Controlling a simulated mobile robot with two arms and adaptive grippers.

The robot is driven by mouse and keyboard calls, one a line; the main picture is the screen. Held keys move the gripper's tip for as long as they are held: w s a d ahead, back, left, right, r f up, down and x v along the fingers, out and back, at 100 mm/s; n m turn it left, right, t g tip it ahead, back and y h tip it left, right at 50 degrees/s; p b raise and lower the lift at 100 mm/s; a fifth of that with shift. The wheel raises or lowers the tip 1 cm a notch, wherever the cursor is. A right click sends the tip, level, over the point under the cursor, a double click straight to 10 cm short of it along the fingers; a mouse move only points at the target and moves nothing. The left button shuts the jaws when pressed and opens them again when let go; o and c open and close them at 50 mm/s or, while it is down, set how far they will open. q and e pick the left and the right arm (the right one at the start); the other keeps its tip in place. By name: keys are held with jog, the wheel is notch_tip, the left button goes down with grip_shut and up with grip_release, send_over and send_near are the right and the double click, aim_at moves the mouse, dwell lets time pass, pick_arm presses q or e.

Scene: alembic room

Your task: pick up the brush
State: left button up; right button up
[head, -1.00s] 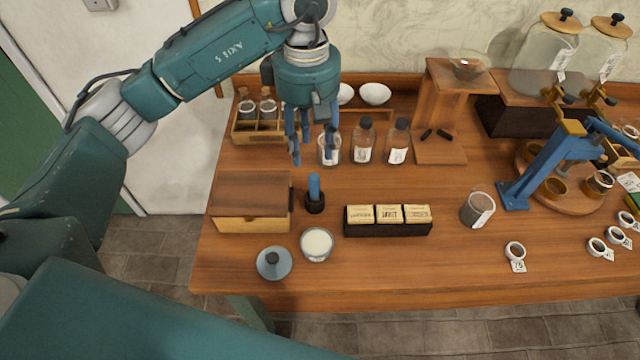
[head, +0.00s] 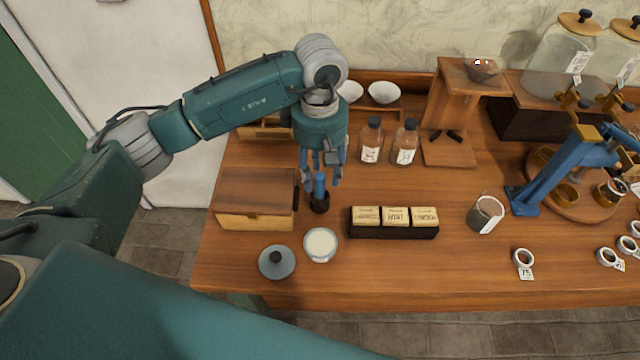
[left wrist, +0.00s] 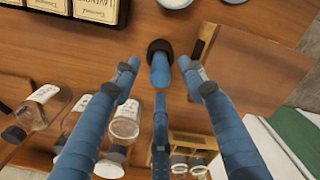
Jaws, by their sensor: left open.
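The brush (head: 319,204) stands upright on the table, its blue handle up and its dark round base down. It also shows in the left wrist view (left wrist: 160,68), between the fingertips in the picture. My left gripper (head: 321,178) is open, pointing down over the brush, with its fingers around the upper handle. In the left wrist view the fingers (left wrist: 161,80) are spread on several sides of the handle. I cannot tell whether any finger touches it. My right gripper is not in view.
A wooden box (head: 255,200) stands close left of the brush. A white-filled bowl (head: 320,244) and a grey lid (head: 277,262) lie in front. A black holder with labelled packets (head: 394,231) is to the right. Bottles (head: 371,142) stand behind.

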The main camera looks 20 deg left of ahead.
pick_arm(q)
jog(key=shift+f, duration=1.2)
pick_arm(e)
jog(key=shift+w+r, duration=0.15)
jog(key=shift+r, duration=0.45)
pick_arm(q)
jog(key=c, duration=1.1)
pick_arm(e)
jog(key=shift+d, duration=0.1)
pick_arm(q)
jog(key=shift+r, duration=0.1)
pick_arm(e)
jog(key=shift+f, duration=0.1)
pick_arm(q)
jog(key=shift+r, duration=0.2)
notch_tip(320, 180, up, 10)
jog(key=b, duration=0.3)
jog(key=shift+w, duration=0.1)
notch_tip(320, 180, up, 9)
jog(key=shift+r+b, duration=0.2)
jog(key=shift+b, duration=0.1)
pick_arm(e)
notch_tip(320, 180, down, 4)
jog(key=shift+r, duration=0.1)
